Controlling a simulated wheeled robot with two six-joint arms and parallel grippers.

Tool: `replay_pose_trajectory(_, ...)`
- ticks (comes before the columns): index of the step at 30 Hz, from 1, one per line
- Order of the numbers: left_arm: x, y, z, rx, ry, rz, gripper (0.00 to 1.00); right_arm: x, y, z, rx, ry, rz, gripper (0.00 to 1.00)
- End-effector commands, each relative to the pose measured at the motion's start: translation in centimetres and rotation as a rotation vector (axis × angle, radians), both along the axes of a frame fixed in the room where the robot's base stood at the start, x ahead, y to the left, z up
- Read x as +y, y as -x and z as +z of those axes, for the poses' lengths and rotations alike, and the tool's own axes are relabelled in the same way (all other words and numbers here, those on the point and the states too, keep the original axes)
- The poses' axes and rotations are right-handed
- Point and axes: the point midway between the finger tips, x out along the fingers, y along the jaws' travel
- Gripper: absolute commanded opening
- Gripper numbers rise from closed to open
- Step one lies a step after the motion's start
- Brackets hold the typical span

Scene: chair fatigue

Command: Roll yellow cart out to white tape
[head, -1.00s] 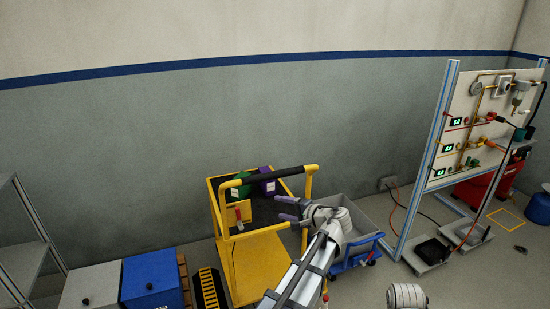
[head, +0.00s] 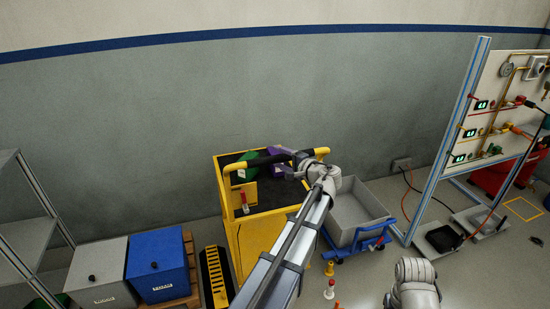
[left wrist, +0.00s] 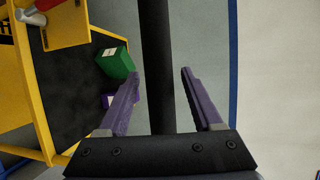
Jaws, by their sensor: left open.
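The yellow cart (head: 258,235) stands against the grey wall, with a black-matted top tray and a push handle with a black grip (head: 270,160). My left gripper (head: 287,160) is at the right part of this handle. In the left wrist view the open jaws (left wrist: 160,95) have the black handle bar (left wrist: 158,60) running between them, with gaps on both sides. A green box (left wrist: 116,62) and a purple box (left wrist: 108,100) lie on the cart's tray. White tape is not clearly seen. My right gripper is not clearly in view.
A grey bin on a blue dolly (head: 355,215) stands right of the cart. A yellow-black step (head: 214,278), blue box (head: 157,268) and grey box (head: 100,272) stand left. Small red and yellow posts (head: 329,290) stand on the floor in front.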

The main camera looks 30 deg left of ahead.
Motion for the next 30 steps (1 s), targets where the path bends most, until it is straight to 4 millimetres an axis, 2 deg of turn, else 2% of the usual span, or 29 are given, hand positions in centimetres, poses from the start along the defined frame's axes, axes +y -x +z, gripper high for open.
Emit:
replay_pose_trajectory(1,0.8,-0.3,-0.3,0.001,0.001,0.003,0.67,0.0,0.0,-0.3,0.000,0.000,0.000,0.50)
replay_pose_trajectory(6,2.1,-0.7,-0.5,0.000,0.001,0.001,0.67,0.0,0.0,-0.5,0.000,0.000,0.000,0.50)
replay_pose_trajectory(17,2.5,-0.8,-0.5,0.000,0.001,0.000,0.67,0.0,0.0,-0.5,0.000,0.000,0.000,0.50)
replay_pose_trajectory(30,2.5,-0.8,-0.5,0.000,0.001,0.000,0.18,0.0,0.0,-0.5,0.000,0.000,0.000,0.50)
